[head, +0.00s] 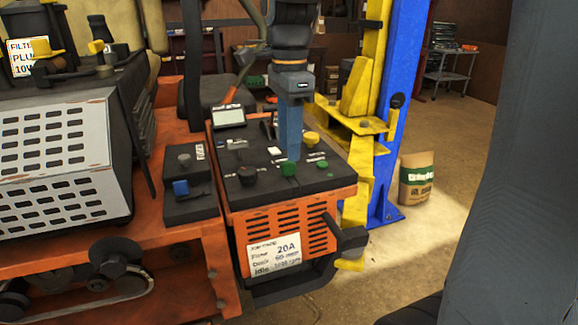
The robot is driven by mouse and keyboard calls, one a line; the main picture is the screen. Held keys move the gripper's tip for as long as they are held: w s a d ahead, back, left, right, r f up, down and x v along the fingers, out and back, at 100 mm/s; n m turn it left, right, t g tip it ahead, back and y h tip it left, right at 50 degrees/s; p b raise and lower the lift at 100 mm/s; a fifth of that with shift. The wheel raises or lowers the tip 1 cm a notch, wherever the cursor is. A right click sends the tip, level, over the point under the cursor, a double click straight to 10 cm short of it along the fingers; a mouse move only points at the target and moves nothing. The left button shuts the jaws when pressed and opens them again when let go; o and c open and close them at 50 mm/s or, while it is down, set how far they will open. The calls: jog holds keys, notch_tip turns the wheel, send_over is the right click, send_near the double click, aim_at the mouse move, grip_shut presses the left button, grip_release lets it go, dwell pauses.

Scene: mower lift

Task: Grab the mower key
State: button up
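The orange mower's black control panel (262,182) is in the middle of the head view. My gripper (289,155) points down over it, with its blue finger side-on and its tip close to the panel top. From this angle I cannot tell whether the fingers are apart or hold anything. No part is clearly identifiable as the mower key. A small blue piece (181,187) sits on the left side panel, away from my gripper. A black knob (247,175), a green knob (289,169) and a yellow knob (311,139) stand around the gripper tip.
A small display (229,117) stands at the panel's back left, near a lever (243,72). A yellow and blue lift post (395,120) rises just behind right. A paper bag (416,180) stands on the floor. Grey engine covers (60,185) fill the left.

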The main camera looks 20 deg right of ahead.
aim_at(288, 172)
jog(key=shift+a+f+p, duration=0.15)
jog(key=shift+f+p, duration=0.3)
jog(key=shift+f, duration=1.45)
grip_shut()
jog(key=shift+r, duration=0.15)
